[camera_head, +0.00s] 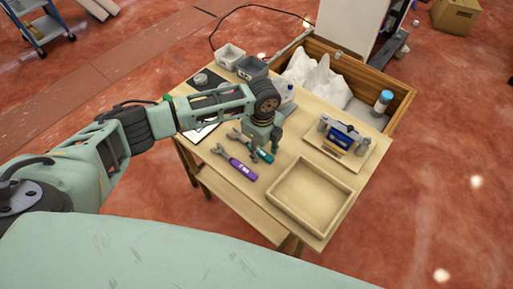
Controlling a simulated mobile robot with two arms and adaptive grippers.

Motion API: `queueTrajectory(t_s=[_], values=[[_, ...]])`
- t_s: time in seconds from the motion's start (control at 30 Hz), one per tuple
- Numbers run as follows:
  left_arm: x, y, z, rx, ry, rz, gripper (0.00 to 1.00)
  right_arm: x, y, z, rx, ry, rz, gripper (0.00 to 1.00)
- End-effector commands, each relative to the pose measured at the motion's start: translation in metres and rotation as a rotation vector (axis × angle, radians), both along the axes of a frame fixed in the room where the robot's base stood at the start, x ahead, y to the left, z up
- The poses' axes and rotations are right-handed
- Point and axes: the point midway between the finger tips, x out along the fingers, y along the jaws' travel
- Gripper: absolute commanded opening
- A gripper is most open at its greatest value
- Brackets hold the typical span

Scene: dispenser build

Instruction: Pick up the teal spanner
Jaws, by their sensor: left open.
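The teal spanner (240,137) lies on the light wooden table (306,147), partly hidden behind my left gripper. Its open jaw end points to the upper left and its teal handle runs to the lower right. My left gripper (262,157) is open and points down over the teal handle. I cannot tell whether its fingers touch the handle. A purple spanner (240,168) lies beside the teal one, nearer to me. My right gripper is not in view.
An empty wooden tray (337,213) lies at the table's front right. A blue device (341,138) stands on a board behind it. Two grey bins (230,55) stand at the back. A wooden crate (404,104) with white material adjoins the table's far side.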

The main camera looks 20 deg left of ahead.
Motion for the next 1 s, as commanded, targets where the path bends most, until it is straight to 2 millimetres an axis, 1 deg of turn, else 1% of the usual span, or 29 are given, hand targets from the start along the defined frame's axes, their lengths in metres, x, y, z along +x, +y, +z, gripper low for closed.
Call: queueTrajectory(t_s=[0.03,0.1,0.23,0.6,0.7,1.0], values=[[0.000,0.000,-0.001,0.000,-0.001,0.000,0.41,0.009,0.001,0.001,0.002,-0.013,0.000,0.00],[0.000,0.000,-0.002,0.000,-0.001,0.000,0.41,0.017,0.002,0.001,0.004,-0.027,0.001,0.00],[0.000,0.000,-0.002,0.000,-0.001,0.000,0.40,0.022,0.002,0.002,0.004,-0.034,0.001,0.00],[0.000,0.000,-0.001,0.000,-0.001,0.000,0.07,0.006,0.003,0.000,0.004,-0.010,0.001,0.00],[0.000,0.000,-0.001,0.000,-0.001,0.000,0.00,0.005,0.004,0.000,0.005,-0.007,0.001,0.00],[0.001,0.000,-0.001,-0.001,-0.002,0.000,0.00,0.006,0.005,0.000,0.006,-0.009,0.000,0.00]])
